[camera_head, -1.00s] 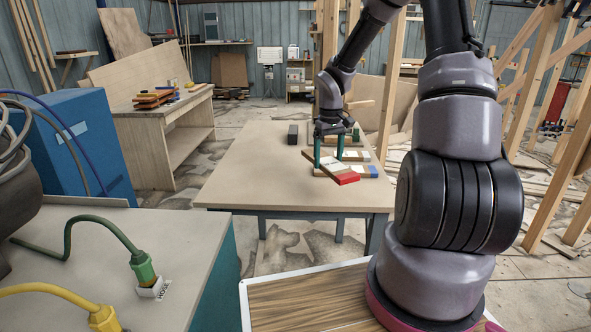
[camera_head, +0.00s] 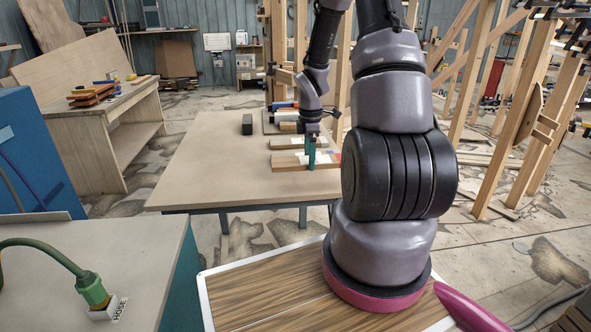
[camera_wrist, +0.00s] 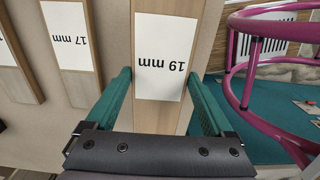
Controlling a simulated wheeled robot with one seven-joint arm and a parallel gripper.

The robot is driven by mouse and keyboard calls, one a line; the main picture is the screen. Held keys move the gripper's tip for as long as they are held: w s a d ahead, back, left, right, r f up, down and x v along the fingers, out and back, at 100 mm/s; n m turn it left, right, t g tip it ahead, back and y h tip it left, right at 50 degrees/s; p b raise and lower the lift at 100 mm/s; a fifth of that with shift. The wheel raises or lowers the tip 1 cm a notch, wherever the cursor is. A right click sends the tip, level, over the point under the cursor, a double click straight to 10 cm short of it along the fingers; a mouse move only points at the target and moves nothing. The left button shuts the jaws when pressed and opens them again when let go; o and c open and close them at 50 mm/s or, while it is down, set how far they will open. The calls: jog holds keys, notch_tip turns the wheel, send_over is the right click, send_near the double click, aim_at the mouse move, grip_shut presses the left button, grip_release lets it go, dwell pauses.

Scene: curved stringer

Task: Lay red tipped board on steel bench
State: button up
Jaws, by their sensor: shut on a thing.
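The red tipped board (camera_head: 288,163) is pale wood with a white label. It shows over the right part of the central table (camera_head: 215,165), and a sliver of its red end (camera_head: 338,158) shows beside my arm. My gripper (camera_head: 310,156) points down with its green fingers on either side of the board. In the wrist view the fingers (camera_wrist: 160,90) flank a board labelled 19 mm (camera_wrist: 150,118). I cannot tell whether it touches the table or hangs just above it. My arm hides part of its right end.
Other boards (camera_head: 290,143) lie just behind; one labelled 17 mm (camera_wrist: 72,75) is beside mine. A dark block (camera_head: 247,124) stands at the table's back. The table's left half is clear. A wooden workbench (camera_head: 85,125) is at the left; a grey bench (camera_head: 130,255) with a hose is in front.

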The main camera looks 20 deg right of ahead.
aim_at(309, 180)
jog(key=shift+f, duration=2.7)
jog(key=o, duration=1.4)
jog(key=shift+f, duration=0.15)
jog(key=shift+c, duration=0.2)
notch_tip(309, 180, up, 12)
jog(key=shift+r, duration=0.15)
jog(key=s+a+r+m+t, duration=0.1)
jog(key=s+a+r+m, duration=0.15)
jog(key=r, duration=0.35)
jog(key=s+a+r+m+t, duration=0.1)
jog(key=s+a+r+m, duration=0.15)
jog(key=r, duration=0.25)
jog(key=s+a+r+m+t, duration=0.1)
jog(key=s+a+r+m, duration=0.1)
jog(key=r+m, duration=0.3)
jog(key=s+a+r+m+t+y, duration=0.2)
jog(key=s+a+r+m+t, duration=0.2)
jog(key=s+r+m, duration=0.5)
jog(key=s+a+r, duration=0.2)
jog(key=s, duration=0.1)
jog(key=shift+s+a, duration=0.2)
jog(key=shift+s, duration=0.15)
